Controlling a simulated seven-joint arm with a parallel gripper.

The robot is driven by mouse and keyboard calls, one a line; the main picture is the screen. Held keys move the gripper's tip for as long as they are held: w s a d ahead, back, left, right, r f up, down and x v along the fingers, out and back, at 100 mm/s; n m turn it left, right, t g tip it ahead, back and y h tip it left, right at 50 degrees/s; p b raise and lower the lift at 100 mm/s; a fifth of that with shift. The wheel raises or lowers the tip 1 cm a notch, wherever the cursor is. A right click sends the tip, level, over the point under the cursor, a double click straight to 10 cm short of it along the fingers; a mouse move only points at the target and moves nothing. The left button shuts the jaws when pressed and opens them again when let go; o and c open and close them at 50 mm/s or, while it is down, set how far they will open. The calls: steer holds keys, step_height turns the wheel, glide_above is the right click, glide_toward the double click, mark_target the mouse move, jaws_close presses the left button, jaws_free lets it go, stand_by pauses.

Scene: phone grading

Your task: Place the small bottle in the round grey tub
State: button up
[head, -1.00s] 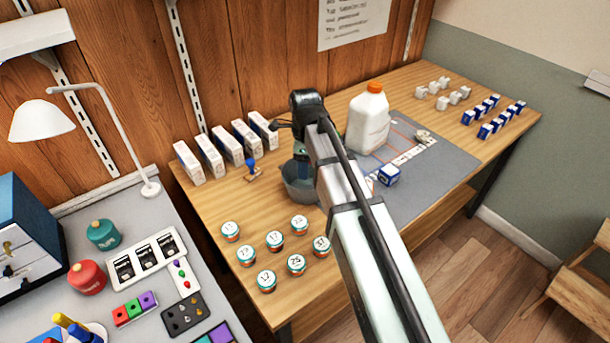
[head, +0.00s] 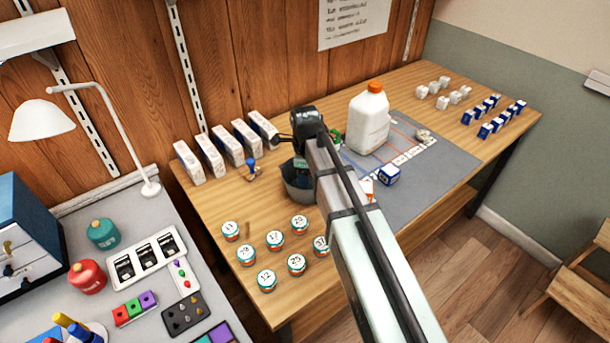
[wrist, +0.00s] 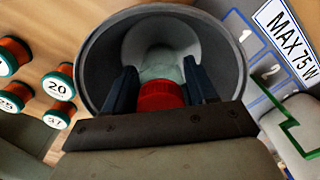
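The round grey tub (head: 297,192) stands on the wooden table, partly hidden behind my arm in the head view. In the wrist view its rim (wrist: 88,62) surrounds the area between my fingers. The small bottle (wrist: 160,96) shows a red cap and a pale, translucent body. My gripper (wrist: 161,78) has one dark finger on each side of it, and they look closed against it. The bottle is seen within the tub's opening. Whether its base touches the tub floor cannot be told. The head view hides the bottle.
Several numbered jars (head: 275,240) stand left of the tub. A row of white boxes (head: 231,147) and a blue stamp (head: 252,168) are behind it. A large white jug (head: 368,120) with an orange cap and a blue box (head: 389,175) stand to the right, by the grey mat (head: 440,160).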

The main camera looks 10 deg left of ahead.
steer(key=o, duration=0.4)
steer(key=shift+r, duration=0.1)
step_height(320, 180, up, 12)
steer(key=shift+r, duration=0.1)
stand_by(0.5)
steer(key=shift+o, duration=0.2)
